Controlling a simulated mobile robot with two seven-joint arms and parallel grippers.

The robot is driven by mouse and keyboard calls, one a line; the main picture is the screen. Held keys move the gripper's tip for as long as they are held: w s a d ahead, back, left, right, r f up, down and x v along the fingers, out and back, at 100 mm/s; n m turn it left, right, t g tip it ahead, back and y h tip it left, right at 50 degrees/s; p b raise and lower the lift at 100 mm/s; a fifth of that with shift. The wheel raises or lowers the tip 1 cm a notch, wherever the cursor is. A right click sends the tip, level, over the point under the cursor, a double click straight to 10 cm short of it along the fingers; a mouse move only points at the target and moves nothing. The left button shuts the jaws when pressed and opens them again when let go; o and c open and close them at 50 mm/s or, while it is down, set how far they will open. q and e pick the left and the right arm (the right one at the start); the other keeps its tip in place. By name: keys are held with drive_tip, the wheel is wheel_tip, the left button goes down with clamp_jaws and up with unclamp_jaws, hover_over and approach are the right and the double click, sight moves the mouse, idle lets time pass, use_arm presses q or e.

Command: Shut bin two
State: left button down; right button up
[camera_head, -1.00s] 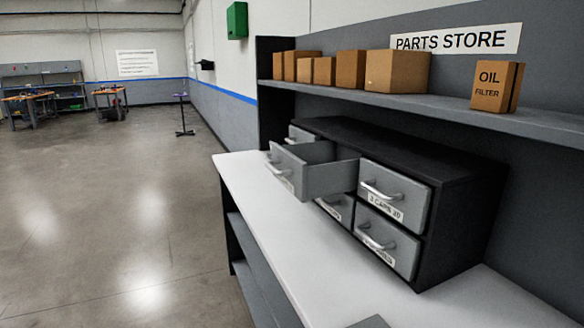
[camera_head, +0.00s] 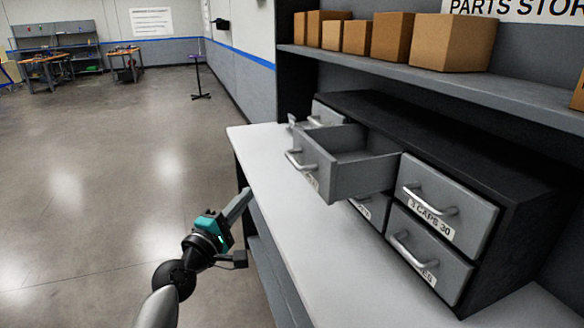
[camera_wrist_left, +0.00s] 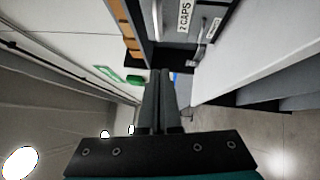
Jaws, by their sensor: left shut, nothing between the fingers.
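Bin two is a grey drawer (camera_head: 360,180) pulled well out of the top row of a black cabinet (camera_head: 530,200). Its inside looks empty where I can see it. Its front carries a silver handle (camera_head: 297,163) and a label too slanted to read in the head view. In the left wrist view a drawer front labelled "2 CAPS" (camera_wrist_left: 185,18) shows at the top. My left gripper (camera_head: 246,194) is shut and empty, in front of the bench edge, left of and below the open drawer, apart from it. It also shows in the wrist view (camera_wrist_left: 160,75).
Closed drawers, one labelled "3 CAPS 30" (camera_head: 447,205), sit beside and below it. The white bench top (camera_head: 275,195) is clear in front of the cabinet. A shelf (camera_head: 400,75) with cardboard boxes (camera_head: 455,42) hangs above. Open floor lies left.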

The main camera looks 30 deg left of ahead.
use_arm(q)
drive_tip(key=w+d+r+p, duration=0.1)
drive_tip(key=w+r, duration=0.1)
drive_tip(key=w, duration=1)
drive_tip(key=shift+w+d, duration=0.15)
drive_tip(key=shift+d, duration=0.2)
